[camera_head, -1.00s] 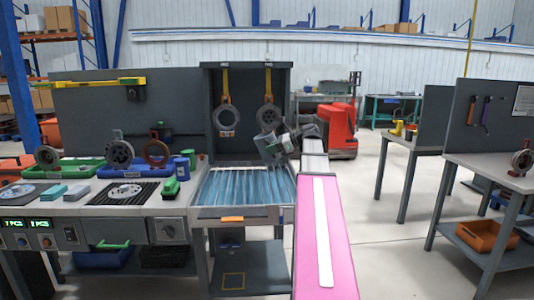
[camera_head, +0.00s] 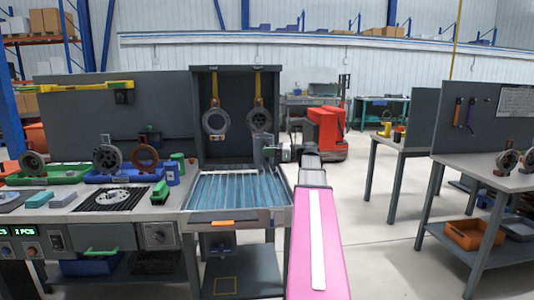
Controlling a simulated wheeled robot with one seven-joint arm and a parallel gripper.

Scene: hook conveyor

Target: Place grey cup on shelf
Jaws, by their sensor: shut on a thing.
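My gripper (camera_head: 282,153) is level above the back right of the roller table (camera_head: 240,219) and is shut on a grey cup (camera_head: 264,149). The cup looks upright and clear of the rollers. The fingertips are small and partly hidden by the cup. Below the rollers is a dark lower shelf (camera_head: 261,272) with a yellow square outline marked on it. The shelf's surface around the outline looks bare.
Two grey ring parts hang on yellow hooks (camera_head: 214,87) in the dark booth (camera_head: 199,110) behind the rollers. Open floor (camera_head: 375,230) lies to the right.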

